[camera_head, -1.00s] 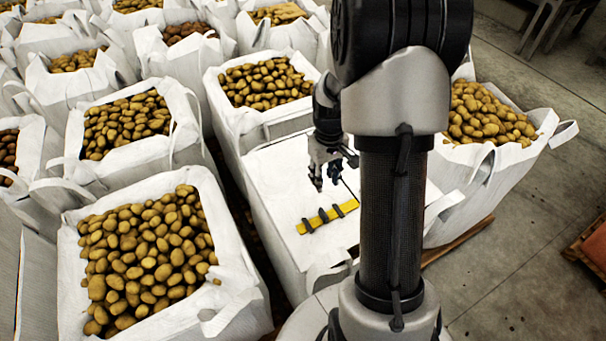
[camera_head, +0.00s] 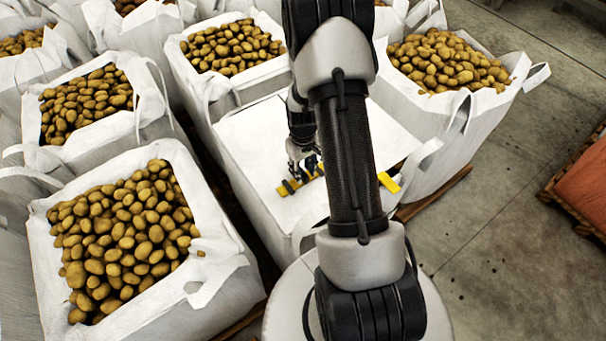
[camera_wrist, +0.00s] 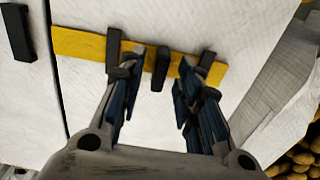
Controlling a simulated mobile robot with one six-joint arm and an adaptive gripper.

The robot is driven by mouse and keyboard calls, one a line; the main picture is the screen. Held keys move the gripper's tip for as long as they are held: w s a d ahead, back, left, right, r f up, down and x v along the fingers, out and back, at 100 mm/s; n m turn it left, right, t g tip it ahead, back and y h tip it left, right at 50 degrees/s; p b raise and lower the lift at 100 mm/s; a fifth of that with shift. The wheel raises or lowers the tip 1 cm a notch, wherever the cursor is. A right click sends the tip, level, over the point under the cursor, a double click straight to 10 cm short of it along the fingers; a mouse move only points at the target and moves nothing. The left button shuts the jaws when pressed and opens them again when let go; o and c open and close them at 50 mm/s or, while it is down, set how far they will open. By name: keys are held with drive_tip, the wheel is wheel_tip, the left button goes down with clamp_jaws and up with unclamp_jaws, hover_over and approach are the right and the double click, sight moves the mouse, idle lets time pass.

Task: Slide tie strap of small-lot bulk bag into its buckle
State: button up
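A closed white bulk bag (camera_head: 262,140) stands in the middle, under my arm. A yellow strap (camera_head: 285,190) lies flat across its top, with black bars on it; my arm hides part of it. In the wrist view the strap (camera_wrist: 80,45) runs left to right, with a black bar at left (camera_wrist: 113,48), one in the middle (camera_wrist: 160,68) and one at right (camera_wrist: 207,60). Which is the buckle I cannot tell. My gripper (camera_wrist: 165,72) is open over the strap, its fingers apart on either side of the middle bar. It also shows in the head view (camera_head: 305,168). Contact is unclear.
Open bags full of potatoes stand at left (camera_head: 45,225), behind (camera_head: 190,75) and at right (camera_head: 470,110). Loose white loops stick up from their corners. A separate black bar (camera_wrist: 18,32) lies left of a dark line. Floor is clear at right, near an orange load (camera_head: 585,185).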

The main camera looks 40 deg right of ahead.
drive_tip(key=shift+f, duration=0.95)
clamp_jaws()
